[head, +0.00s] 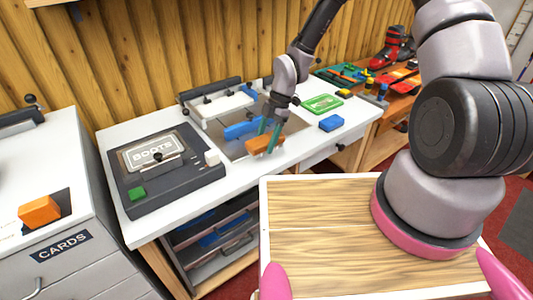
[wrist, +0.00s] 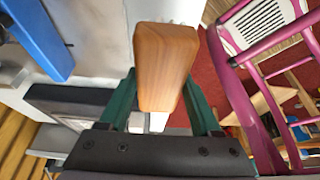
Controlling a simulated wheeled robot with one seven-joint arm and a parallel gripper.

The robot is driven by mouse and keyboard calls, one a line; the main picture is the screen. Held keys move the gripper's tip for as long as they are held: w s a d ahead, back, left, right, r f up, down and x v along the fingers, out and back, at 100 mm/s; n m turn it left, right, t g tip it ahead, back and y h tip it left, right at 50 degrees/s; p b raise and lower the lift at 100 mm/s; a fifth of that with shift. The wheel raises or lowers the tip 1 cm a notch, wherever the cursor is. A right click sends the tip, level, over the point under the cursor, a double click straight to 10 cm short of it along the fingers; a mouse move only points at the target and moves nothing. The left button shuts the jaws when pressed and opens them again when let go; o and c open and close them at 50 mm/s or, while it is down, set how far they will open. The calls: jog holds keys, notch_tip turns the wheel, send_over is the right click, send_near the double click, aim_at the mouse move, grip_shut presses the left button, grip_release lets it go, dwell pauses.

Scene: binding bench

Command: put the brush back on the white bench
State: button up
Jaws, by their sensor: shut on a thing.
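My gripper (head: 270,131) has teal fingers shut on the brush (head: 265,144), an orange-brown wooden block. The wrist view shows the brush (wrist: 165,65) between the fingers, with a little of its pale bristles at the far edge. The gripper and brush are over the front part of the white bench (head: 303,146). I cannot tell whether the brush touches the bench top or hangs just above it.
A blue block (head: 245,130) lies left of the brush and another blue block (head: 331,122) to its right. A dark BOOTS box (head: 165,172) fills the bench's left. A green card (head: 322,103) lies behind. An orange block (head: 38,212) sits on the CARDS cabinet (head: 85,222).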

aim_at(265, 151)
jog(key=shift+f, duration=2.25)
jog(key=shift+f, duration=0.15)
jog(key=o, duration=1.3)
jog(key=v, duration=1.2)
jog(key=shift+r, duration=0.3)
